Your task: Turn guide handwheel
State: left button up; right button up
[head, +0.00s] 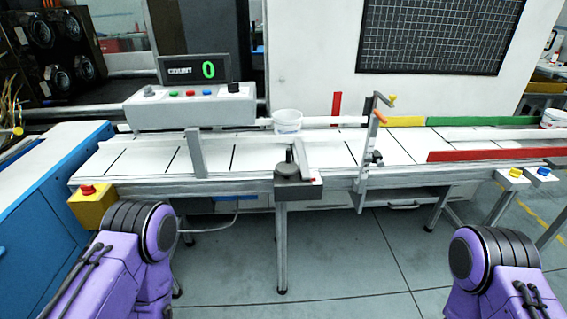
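A grey upright post (364,165) stands at the conveyor's front edge, right of the middle. At its top are a small yellow crank-like handle (391,101) and an orange handle (379,116). A small dark knob (376,158) sits lower on the post. A squat dark grey round unit (294,172) with a short upright pin sits at the front edge further left. I cannot tell for sure which of these is the guide handwheel. Only my purple arm links show, at the lower left and lower right; neither gripper is in view.
A white conveyor (330,150) spans the view, with a white tub (288,121) on it. A red button box (88,193) is at left, yellow and blue buttons (541,173) at right. Floor in front is clear.

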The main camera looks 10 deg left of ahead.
aim_at(287, 168)
jog(key=z, duration=0.8)
jog(key=i, duration=0.45)
jog(key=u, duration=0.1)
